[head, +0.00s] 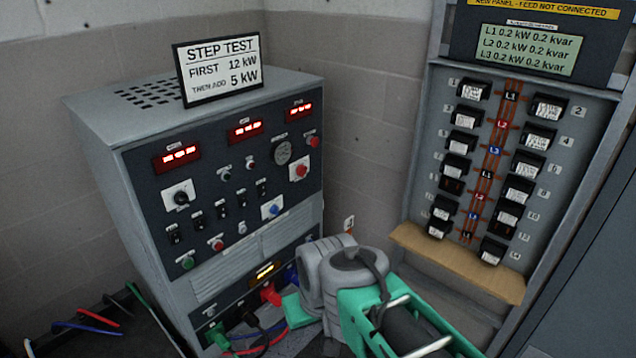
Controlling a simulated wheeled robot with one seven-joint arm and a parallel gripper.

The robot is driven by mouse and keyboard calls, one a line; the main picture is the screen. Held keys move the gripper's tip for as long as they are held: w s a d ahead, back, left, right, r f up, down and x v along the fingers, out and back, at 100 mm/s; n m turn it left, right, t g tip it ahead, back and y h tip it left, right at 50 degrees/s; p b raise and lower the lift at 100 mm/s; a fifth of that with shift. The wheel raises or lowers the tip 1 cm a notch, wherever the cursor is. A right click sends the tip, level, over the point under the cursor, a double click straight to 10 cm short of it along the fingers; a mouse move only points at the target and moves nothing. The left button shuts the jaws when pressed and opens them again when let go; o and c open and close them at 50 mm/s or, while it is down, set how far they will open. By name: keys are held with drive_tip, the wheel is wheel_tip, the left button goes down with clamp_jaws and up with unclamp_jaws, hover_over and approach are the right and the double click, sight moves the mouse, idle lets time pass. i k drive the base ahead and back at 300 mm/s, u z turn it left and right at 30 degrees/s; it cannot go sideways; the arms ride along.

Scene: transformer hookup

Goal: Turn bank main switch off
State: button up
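The grey load bank cabinet (92,118) stands at left with a dark front panel. A black rotary switch (181,197) on a white plate sits at the panel's upper left, below a red display. Its label is too small to read, so I cannot tell for sure that it is the main switch. A blue knob (274,210) on a white plate and a red button (300,171) on another plate are further right. My grey and green arm shows at bottom centre, in front of the cabinet's lower right. My gripper's fingers are not visible.
Several small toggles (198,216) and a green button (187,263) lie low on the panel. Coloured cables, including a red plug (271,293), leave the cabinet's bottom. A breaker panel (425,165) with a wooden ledge (450,258) stands at right. A STEP TEST sign (218,69) stands on top.

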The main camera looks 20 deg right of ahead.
sight(301, 170)
drive_tip(key=z, duration=0.65)
drive_tip(key=i, duration=0.7)
drive_tip(key=u, duration=1.45)
